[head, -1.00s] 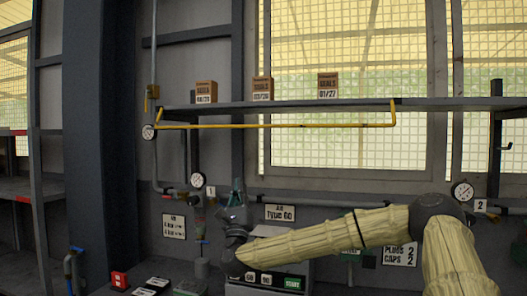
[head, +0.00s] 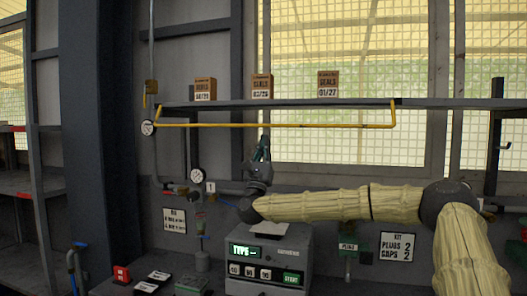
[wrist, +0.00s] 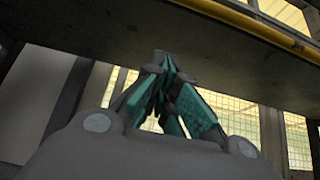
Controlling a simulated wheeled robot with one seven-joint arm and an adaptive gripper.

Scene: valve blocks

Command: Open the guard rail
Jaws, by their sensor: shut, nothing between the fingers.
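The guard rail (head: 275,125) is a yellow bar along the front of the grey shelf (head: 300,104), with its ends bent up to the shelf at left and right. In the wrist view the yellow rail (wrist: 268,27) crosses the upper right, along the shelf's edge. My gripper (head: 264,140) points up just below the rail, left of its middle. In the wrist view its green fingers (wrist: 162,58) come together at the tips, shut and empty, under the shelf. I cannot tell the exact gap between fingertips and rail; no contact shows.
Below my gripper is a grey machine (head: 270,258) with a START button. Gauges (head: 196,175) and pipes line the wall at left. The space in front of the rail looks clear.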

